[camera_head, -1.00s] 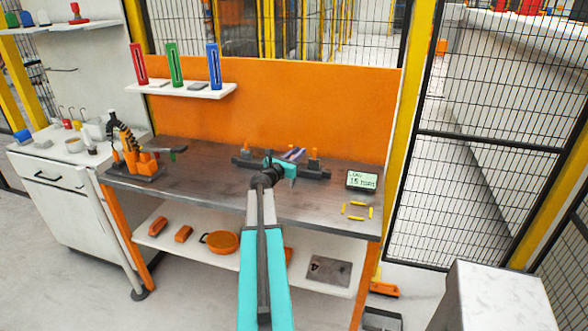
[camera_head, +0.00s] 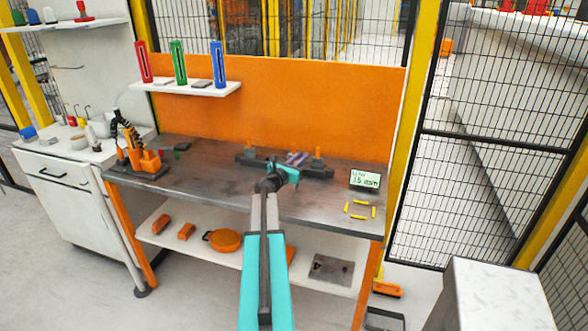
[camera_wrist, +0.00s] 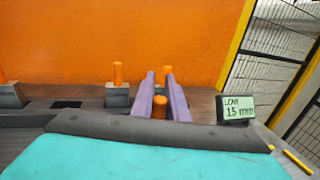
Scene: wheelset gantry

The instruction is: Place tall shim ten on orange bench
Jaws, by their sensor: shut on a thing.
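My gripper (camera_head: 297,159) is over the dark fixture at the back of the bench, its purple fingers also showing in the wrist view (camera_wrist: 161,96). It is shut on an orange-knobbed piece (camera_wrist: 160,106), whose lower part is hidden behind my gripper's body. I cannot read any size on it, so I cannot tell if it is tall shim ten. Other grey blocks with orange pegs stand on the fixture: one left of the fingers (camera_wrist: 117,95) and one at the far left (camera_wrist: 9,94). The orange bench (camera_head: 222,185) has a dark top, orange legs and an orange back panel.
A display (camera_head: 365,179) reading "LOW 15 mm" stands right of the fixture. Yellow marks (camera_head: 360,211) outline a clear patch at the bench's front right. An orange stand with a black hose (camera_head: 135,160) is at the left. A shelf (camera_head: 190,89) hangs above.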

